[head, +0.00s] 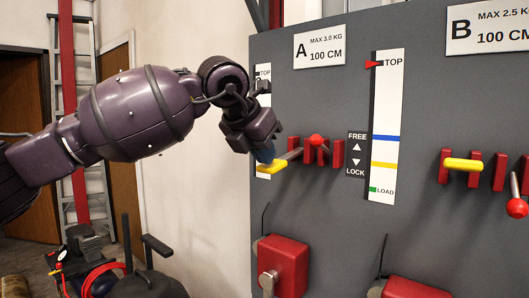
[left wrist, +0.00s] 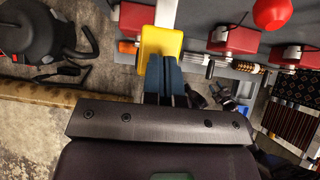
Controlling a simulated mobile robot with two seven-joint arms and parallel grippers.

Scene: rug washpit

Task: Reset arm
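My left gripper (head: 264,154) is at the yellow-gripped lever (head: 271,169) on station A of the grey panel. The lever's grey bar runs from the red bracket (head: 308,150) out to the yellow grip. In the left wrist view the blue fingers (left wrist: 170,82) are close together, with only a narrow dark line between them. Their tips overlap the lower edge of the yellow grip (left wrist: 160,42); I cannot tell whether they touch it. The grip does not show between the fingers. My right gripper is in neither view.
The grey panel (head: 330,215) carries a TOP-to-LOAD scale (head: 385,125), a FREE/LOCK plate (head: 356,155) and red boxes (head: 285,262) below. Station B has another yellow grip (head: 463,165) and a red ball knob (head: 516,208). A ladder (head: 84,70) stands at the back left.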

